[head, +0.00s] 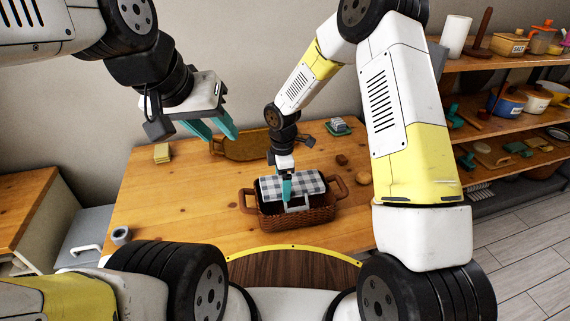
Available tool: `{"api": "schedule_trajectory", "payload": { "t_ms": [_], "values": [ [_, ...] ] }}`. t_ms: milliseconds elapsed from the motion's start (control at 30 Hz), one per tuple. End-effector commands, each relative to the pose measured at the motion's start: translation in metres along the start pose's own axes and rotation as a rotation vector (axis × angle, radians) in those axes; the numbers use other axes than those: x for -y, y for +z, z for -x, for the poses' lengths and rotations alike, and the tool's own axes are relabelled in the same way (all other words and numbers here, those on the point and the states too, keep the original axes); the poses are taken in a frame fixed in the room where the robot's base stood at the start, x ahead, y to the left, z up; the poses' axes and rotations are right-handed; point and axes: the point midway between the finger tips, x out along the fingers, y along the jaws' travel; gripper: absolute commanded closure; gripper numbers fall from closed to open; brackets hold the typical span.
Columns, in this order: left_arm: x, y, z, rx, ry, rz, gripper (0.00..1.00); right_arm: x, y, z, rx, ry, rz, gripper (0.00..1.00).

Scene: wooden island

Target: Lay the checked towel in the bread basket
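The black-and-white checked towel (310,183) lies across the top of the brown wicker bread basket (302,220), over its back part. The basket stands on the wooden island with a handle at each side. My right gripper (287,192) reaches down from above to the towel's front edge, over the basket opening. Its teal fingers are seen nearly edge-on, so I cannot tell whether they grip the cloth. My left gripper (213,131) is open and empty, raised above the back left of the island. The inside of the basket is mostly hidden.
A wooden tray (245,147) lies at the back of the island (185,200). A yellow block (162,153) is at the back left, a small grey cup (121,235) at the front left. Small bread-like items (341,160) lie right of the basket. The left middle is clear.

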Motion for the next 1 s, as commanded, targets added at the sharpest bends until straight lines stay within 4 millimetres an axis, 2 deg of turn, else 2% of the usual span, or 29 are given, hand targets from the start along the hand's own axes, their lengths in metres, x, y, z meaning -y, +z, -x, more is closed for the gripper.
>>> {"api": "schedule_trajectory", "payload": {
  "t_ms": [33,467,500,533,1000],
  "values": [
    [0.0000,0.0000,0.0000,0.000,0.000,0.000,0.64,0.0093,0.0002,-0.0096,0.002,-0.026,0.002,0.56],
    [0.0000,0.0000,0.0000,0.000,0.000,0.000,0.64,0.0115,0.0016,-0.0109,0.004,-0.031,0.000,0.56],
    [0.0000,0.0000,0.0000,0.000,0.000,0.000,0.64,0.0115,0.0017,-0.0110,0.004,-0.032,0.000,0.02],
    [0.0000,0.0000,0.0000,0.000,0.000,0.000,0.64,0.0115,0.0018,-0.0110,0.004,-0.032,0.000,0.00],
    [0.0000,0.0000,0.0000,0.000,0.000,0.000,0.64,0.0117,0.0028,-0.0113,0.005,-0.033,-0.002,0.00]
  ]
}}
